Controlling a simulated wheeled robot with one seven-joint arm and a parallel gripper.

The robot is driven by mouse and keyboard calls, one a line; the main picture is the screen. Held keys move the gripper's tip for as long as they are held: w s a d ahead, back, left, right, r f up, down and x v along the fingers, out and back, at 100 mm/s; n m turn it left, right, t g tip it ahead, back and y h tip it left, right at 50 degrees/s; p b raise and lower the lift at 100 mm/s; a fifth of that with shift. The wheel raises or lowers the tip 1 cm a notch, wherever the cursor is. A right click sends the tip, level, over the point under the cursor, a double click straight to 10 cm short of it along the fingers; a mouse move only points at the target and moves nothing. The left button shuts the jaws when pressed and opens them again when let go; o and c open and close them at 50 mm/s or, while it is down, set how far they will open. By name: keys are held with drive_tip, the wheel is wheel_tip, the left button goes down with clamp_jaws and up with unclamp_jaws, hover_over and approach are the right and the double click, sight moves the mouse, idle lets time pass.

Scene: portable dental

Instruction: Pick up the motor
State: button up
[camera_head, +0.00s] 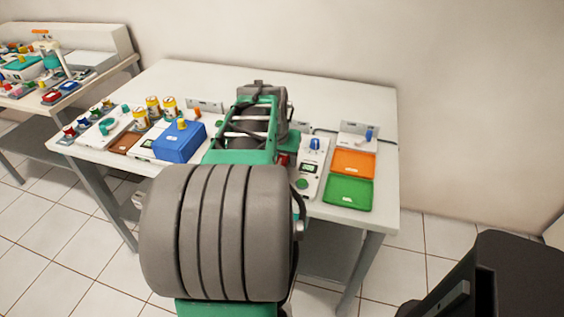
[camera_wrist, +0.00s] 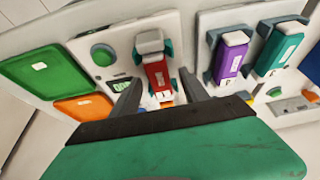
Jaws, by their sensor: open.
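No label I can read says which is the motor. My gripper (camera_wrist: 160,88) is open, with its two dark fingers to either side of the red block in the picture. I cannot tell whether they touch it. In the head view my arm hides the gripper; a small red part (camera_head: 283,159) shows beside it.
A white wall stands behind. A second cluttered table (camera_head: 28,133) is at the left.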

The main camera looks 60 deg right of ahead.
drive_tip(key=shift+c, duration=0.3)
clamp_jaws()
idle(0.4)
